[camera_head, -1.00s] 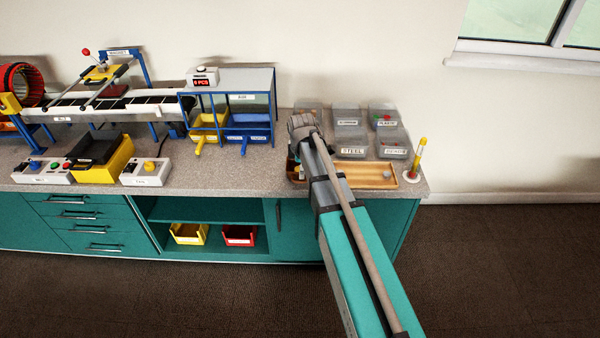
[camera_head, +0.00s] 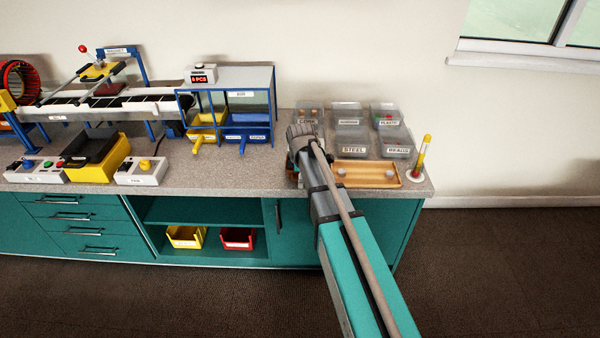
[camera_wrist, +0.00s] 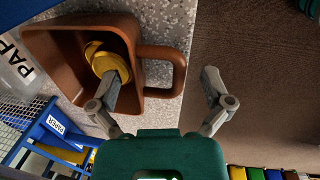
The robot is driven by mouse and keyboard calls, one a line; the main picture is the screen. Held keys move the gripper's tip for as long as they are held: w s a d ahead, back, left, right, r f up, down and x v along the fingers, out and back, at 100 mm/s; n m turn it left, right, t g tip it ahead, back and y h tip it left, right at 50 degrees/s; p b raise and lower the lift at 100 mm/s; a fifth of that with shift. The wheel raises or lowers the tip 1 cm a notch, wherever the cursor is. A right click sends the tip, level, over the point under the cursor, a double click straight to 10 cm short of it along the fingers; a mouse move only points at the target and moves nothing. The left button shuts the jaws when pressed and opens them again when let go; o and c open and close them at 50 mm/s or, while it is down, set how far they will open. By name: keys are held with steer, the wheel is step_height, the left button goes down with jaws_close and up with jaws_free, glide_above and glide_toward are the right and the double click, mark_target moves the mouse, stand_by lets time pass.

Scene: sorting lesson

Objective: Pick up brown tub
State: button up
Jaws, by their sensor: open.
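The brown tub (camera_wrist: 65,40) shows in the wrist view, tilted in the picture with its open mouth toward the camera and a looped handle (camera_wrist: 180,65) on its right side. A yellow round thing (camera_wrist: 105,60) shows inside its mouth. My gripper (camera_wrist: 160,73) is open. Its left finger reaches over the tub's mouth in front of the yellow thing, and its right finger is beyond the handle. The handle side lies between the fingers in the picture; I cannot tell whether they touch it. In the head view my arm hides most of the tub and the gripper.
A wooden tray (camera_head: 375,184) is right of my arm on the worktop (camera_head: 220,170). Grey labelled bins (camera_head: 397,143) stand behind it. A thermometer-like stick (camera_head: 421,158) stands at the right edge. A blue rack (camera_head: 275,105) is to the left.

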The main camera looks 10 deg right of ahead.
stand_by(0.4)
steer(key=c, duration=1.2)
steer(key=shift+c, duration=0.2)
steer(key=shift+r, duration=0.2)
steer(key=shift+r+p, duration=0.15)
steer(key=shift+p, duration=0.2)
steer(key=s+a, duration=0.3)
steer(key=s, duration=1.4)
steer(key=shift+s+a, duration=0.2)
steer(key=shift+s, duration=0.15)
